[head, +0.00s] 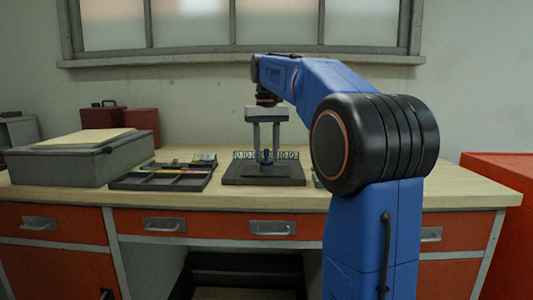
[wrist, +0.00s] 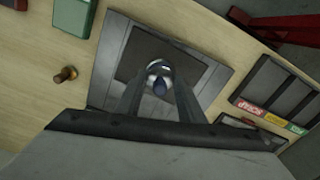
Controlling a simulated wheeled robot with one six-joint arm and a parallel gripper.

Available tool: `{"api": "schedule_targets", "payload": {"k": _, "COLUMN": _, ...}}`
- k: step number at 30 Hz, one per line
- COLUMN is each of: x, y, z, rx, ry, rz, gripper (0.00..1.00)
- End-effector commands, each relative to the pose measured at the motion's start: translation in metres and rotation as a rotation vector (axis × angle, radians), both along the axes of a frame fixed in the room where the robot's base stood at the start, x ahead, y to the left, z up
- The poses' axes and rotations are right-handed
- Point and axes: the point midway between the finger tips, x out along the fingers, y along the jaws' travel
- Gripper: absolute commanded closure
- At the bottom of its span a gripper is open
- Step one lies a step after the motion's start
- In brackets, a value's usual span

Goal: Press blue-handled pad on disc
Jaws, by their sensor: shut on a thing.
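My gripper (head: 265,155) points straight down over a dark flat plate (head: 235,178) on the workbench. Its two long fingers are shut on the blue-handled pad (head: 266,160). In the wrist view the pad (wrist: 159,86) shows as a dark blue handle between the fingertips, with a pale round shape just beyond it. The dark plate with its grey border (wrist: 196,78) lies beneath. I cannot tell the disc apart from the pad, and the contact below the handle is hidden.
A dark compartment tray (head: 123,182) with coloured labels sits left of the plate. A grey case (head: 75,165) and red boxes (head: 103,116) stand further left. In the wrist view a small brass piece (wrist: 66,75) and a green box (wrist: 73,16) lie beside the plate.

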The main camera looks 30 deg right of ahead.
Motion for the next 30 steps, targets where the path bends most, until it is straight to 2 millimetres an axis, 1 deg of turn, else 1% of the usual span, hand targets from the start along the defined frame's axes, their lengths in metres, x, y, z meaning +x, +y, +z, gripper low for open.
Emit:
{"api": "schedule_targets", "payload": {"k": 14, "x": 0.000, "y": 0.000, "z": 0.000, "rx": 0.002, "ry": 0.005, "rz": 0.000, "gripper": 0.83}}
{"api": "schedule_targets", "payload": {"k": 30, "x": 0.000, "y": 0.000, "z": 0.034, "rx": 0.001, "ry": 0.002, "rz": 0.000, "gripper": 0.83}}
